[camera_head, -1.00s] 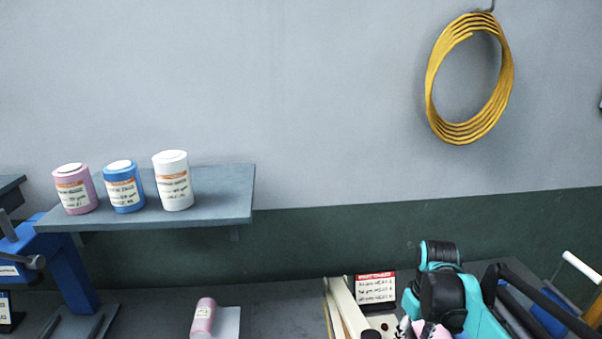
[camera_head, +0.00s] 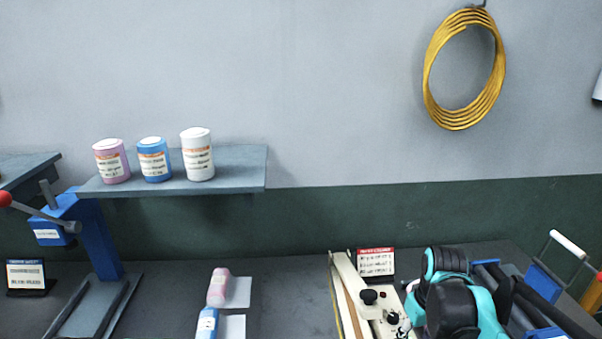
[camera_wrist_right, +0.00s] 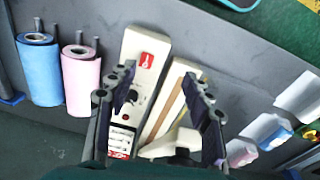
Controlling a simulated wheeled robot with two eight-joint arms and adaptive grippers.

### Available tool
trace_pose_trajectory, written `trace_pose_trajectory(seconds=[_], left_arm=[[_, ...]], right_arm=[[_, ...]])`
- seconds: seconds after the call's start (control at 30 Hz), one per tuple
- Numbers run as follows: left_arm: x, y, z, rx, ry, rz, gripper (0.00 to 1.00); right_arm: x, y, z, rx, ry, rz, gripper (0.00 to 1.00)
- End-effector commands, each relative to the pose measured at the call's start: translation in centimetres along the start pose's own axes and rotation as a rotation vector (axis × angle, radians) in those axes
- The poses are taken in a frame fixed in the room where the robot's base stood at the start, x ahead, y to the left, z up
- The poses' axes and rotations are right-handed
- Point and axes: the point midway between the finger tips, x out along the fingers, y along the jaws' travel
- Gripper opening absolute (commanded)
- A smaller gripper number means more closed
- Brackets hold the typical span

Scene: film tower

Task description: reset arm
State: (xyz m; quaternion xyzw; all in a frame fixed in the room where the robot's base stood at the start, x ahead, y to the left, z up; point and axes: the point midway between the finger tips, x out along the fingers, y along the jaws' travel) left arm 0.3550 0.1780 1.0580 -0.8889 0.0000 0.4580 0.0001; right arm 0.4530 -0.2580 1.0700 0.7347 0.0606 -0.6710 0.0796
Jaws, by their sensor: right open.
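My right arm shows in teal and black at the lower right of the head view, with its gripper out of sight there. In the right wrist view my right gripper (camera_wrist_right: 160,105) is open, with its two dark fingers apart over a cream device (camera_wrist_right: 148,48). I see nothing held between the fingers. The same cream device stands on the bench in the head view (camera_head: 373,300), left of my right arm. My left gripper is not in view.
A shelf (camera_head: 230,168) holds pink, blue and white canisters. A blue press (camera_head: 95,240) stands left. Blue (camera_wrist_right: 39,70) and pink (camera_wrist_right: 81,80) rolls show in the wrist view. A yellow coil (camera_head: 465,70) hangs on the wall.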

Motion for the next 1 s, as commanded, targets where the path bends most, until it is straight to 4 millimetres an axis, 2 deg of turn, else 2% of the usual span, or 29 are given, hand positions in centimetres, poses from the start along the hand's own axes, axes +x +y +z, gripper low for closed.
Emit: trace_pose_trajectory(seconds=[0.37,0.6,0.8,1.0], left_arm=[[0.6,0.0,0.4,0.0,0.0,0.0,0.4],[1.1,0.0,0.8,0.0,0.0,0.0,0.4],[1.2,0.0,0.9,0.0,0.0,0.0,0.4],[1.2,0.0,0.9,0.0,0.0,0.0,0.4]], right_arm=[[-0.5,-4.6,3.5,0.075,0.201,0.049,0.51],[0.8,-8.4,7.0,0.158,0.422,0.051,0.51],[1.6,-9.7,8.1,0.195,0.516,0.037,0.51],[1.7,-9.9,8.2,0.201,0.529,0.035,0.51]])
